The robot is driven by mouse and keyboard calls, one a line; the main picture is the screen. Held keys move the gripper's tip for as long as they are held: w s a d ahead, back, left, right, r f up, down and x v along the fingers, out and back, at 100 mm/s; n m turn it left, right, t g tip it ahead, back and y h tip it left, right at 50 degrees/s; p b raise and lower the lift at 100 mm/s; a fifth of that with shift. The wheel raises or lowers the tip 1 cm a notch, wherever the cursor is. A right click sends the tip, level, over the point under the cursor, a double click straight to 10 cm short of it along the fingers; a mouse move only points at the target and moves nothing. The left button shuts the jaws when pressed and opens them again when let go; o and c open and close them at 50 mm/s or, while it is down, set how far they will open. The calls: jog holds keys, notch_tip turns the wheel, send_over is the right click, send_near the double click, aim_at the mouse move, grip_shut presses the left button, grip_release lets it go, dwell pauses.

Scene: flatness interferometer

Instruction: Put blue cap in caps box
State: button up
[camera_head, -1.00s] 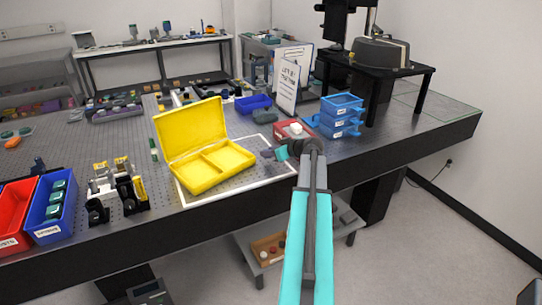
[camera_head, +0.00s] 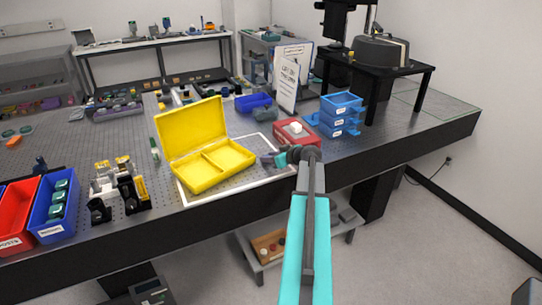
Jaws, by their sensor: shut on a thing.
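My gripper (camera_head: 269,159) is low over the table, just right of the open yellow case and in front of the red box. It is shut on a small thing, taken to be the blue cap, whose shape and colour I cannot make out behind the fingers. No label reading caps is legible, so I cannot tell which container is the caps box. The red box (camera_head: 318,138) holds a white object. A wooden tray (camera_head: 260,257) with several small round pieces, red, white and dark, sits on the low shelf under the table.
The yellow case (camera_head: 195,180) stands open inside a white outline. A blue bin (camera_head: 253,103), a white sign (camera_head: 287,82) and stacked blue trays (camera_head: 341,121) stand behind. Red and blue bins (camera_head: 52,232) are at the left. A black stand (camera_head: 385,67) rises at the back right.

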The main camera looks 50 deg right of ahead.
jog(key=shift+f, duration=0.1)
jog(key=o, duration=0.7)
jog(key=b+v, duration=0.3)
jog(key=v, duration=0.9)
jog(key=shift+a, duration=0.1)
dwell(0.4)
